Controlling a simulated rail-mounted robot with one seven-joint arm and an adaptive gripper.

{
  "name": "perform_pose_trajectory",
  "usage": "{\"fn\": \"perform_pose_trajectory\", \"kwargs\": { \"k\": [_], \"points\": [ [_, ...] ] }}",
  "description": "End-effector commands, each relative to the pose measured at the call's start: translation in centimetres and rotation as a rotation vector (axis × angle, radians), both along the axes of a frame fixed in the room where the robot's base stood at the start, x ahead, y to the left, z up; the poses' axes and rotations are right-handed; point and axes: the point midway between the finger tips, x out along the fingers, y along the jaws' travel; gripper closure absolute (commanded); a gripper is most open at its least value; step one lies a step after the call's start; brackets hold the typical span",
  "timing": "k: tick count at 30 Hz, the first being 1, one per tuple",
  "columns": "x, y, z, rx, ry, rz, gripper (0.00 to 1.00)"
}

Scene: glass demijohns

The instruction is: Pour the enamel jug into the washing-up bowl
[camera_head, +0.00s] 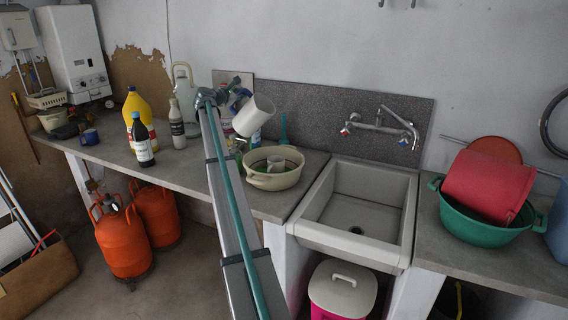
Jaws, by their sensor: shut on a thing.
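The white enamel jug (254,117) is held in the air, tilted steeply, above the back left of the washing-up bowl. My gripper (236,98) is at the jug's upper left side and shut on it; its fingers are small and partly hidden. The cream washing-up bowl (264,183) stands on the counter just left of the sink, below the jug and apart from it. A small pale cup-like thing (276,164) and something green show inside the bowl. No stream from the jug can be made out.
A stone sink (352,237) with a wall tap (380,127) lies right of the bowl. Several bottles, including a yellow one (138,111), stand on the counter to the left. A green basin (477,232) holding a red tub (488,184) stands at the right.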

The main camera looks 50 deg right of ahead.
Motion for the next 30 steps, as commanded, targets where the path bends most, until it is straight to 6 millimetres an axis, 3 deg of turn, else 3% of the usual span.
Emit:
{"fn": "perform_pose_trajectory", "kwargs": {
  "k": [6,30],
  "points": [
    [-0.7,-0.2,1.0,0.009,-0.052,0.0,1.0],
    [-2.1,-0.6,1.7,0.053,-0.195,0.0,1.0]
  ]
}}
